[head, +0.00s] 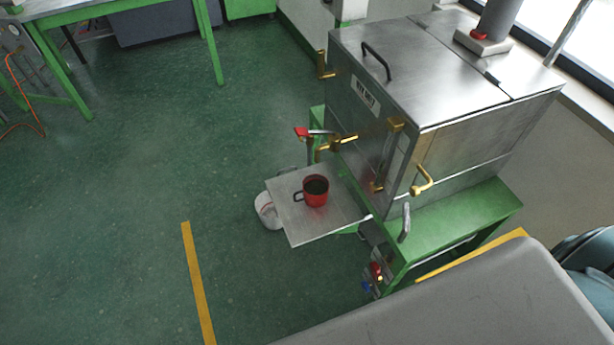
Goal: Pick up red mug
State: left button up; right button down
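The red mug (316,191) stands upright on a small metal shelf (290,227) at the front of a steel machine. Its dark handle points to the left, and its inside looks dark. It sits just below a brass tap (337,144) with a red lever. Neither of my grippers is in the head view.
The steel wax machine (430,75) stands on a green frame (465,222) behind and right of the shelf. A white bucket (268,211) is partly hidden under the shelf. A large grey surface (480,310) fills the lower right. Green floor at left is clear.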

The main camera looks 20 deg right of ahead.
aim_at(316, 187)
jog(key=i+j, duration=0.2)
jog(key=i+j+z, duration=0.1)
jog(key=z, duration=0.25)
jog(key=i+j+z, duration=0.1)
jog(key=z, duration=0.25)
jog(key=i+j+z, duration=0.15)
jog(key=z, duration=0.25)
